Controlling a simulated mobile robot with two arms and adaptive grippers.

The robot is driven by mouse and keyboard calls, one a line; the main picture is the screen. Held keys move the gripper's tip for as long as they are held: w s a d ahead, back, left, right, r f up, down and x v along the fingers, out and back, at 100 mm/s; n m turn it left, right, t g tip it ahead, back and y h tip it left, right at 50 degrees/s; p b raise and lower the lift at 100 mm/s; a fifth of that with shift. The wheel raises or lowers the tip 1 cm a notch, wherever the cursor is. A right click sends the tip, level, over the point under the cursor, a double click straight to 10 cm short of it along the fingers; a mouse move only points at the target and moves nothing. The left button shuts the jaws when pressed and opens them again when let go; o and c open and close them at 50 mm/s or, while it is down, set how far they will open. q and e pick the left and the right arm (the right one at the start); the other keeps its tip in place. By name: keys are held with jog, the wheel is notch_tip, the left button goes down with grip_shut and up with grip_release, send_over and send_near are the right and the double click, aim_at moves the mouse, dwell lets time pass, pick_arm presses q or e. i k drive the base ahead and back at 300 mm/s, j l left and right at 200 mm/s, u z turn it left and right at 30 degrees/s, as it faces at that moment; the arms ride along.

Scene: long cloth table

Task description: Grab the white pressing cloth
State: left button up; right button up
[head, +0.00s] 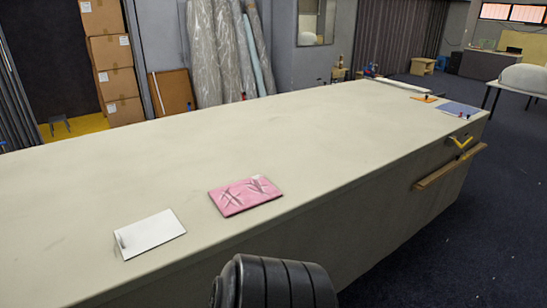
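A flat white rectangular cloth (150,234) lies on the near left part of the long table, close to its front edge. It has a small grey mark at its left end. I take it to be the white pressing cloth, though another flat white item (398,88) lies at the table's far end, too small to make out. Nothing covers the near white cloth. Neither of my grippers is in view. A black ribbed part of my own body shows at the bottom middle, in front of the table.
A pink patterned folded piece (245,195) lies right of the white cloth, apart from it. The long pale table (300,130) is bare across its middle. Orange (424,99) and blue (459,108) flat items lie at the far end. A wooden bar (450,167) juts from the table's side.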

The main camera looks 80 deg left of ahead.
aim_at(137, 238)
jog(key=u, duration=3.7)
